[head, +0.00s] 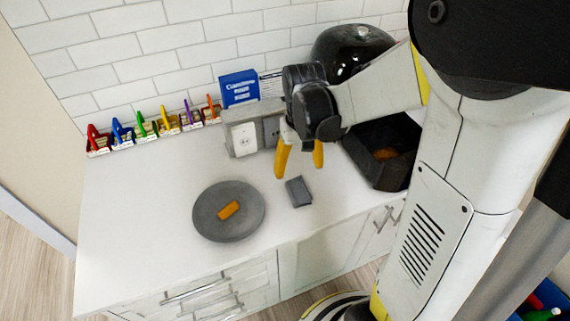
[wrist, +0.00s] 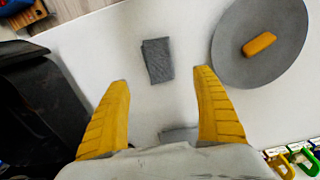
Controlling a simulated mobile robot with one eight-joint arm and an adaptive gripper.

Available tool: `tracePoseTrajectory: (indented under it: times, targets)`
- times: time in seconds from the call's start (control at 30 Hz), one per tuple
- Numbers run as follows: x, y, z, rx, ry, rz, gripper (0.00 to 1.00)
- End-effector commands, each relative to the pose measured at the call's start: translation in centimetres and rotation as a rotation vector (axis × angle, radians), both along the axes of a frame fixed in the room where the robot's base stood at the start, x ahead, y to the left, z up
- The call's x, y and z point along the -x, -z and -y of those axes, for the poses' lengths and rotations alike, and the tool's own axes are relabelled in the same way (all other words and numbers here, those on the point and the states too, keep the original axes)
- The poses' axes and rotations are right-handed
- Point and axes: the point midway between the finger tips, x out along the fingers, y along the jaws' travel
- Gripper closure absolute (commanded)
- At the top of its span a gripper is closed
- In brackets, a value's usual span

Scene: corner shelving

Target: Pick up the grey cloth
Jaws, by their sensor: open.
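The grey cloth (head: 299,191) is a small dark grey folded piece lying flat on the white counter, right of the round grey plate. In the wrist view the cloth (wrist: 158,60) lies ahead of the fingertips, between their lines and apart from them. My gripper (head: 299,174) has two yellow fingers pointing down above the counter, behind the cloth in the head view. In the wrist view my gripper (wrist: 160,76) is open with nothing between its fingers.
The grey plate (head: 204,222) holds an orange block (head: 229,210). A black open container (head: 370,172) stands right of the gripper. A blue box (head: 239,87), a grey-white appliance (head: 241,138) and a row of coloured clip-like items (head: 142,124) line the wall. The counter's left part is clear.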

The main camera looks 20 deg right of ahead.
Motion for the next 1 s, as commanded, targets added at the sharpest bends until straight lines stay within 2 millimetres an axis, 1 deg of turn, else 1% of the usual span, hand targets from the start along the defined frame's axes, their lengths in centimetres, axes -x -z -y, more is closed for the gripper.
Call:
tracePoseTrajectory:
  times: [0.03,0.2,0.47,0.7,0.8,0.97,1.0]
  targets:
    - [0.0,1.2,0.0,0.0,0.0,-0.001,0.22]
    - [0.0,4.0,0.0,0.0,0.0,0.001,0.22]
    - [0.0,5.7,0.1,0.0,0.0,0.001,0.22]
    - [0.0,9.5,0.2,0.0,0.0,0.002,0.22]
    - [0.1,10.1,0.2,0.001,0.0,0.002,0.22]
    - [0.1,9.9,0.2,0.001,0.0,0.002,0.22]
    - [0.1,9.9,0.2,0.001,0.0,0.002,0.31]
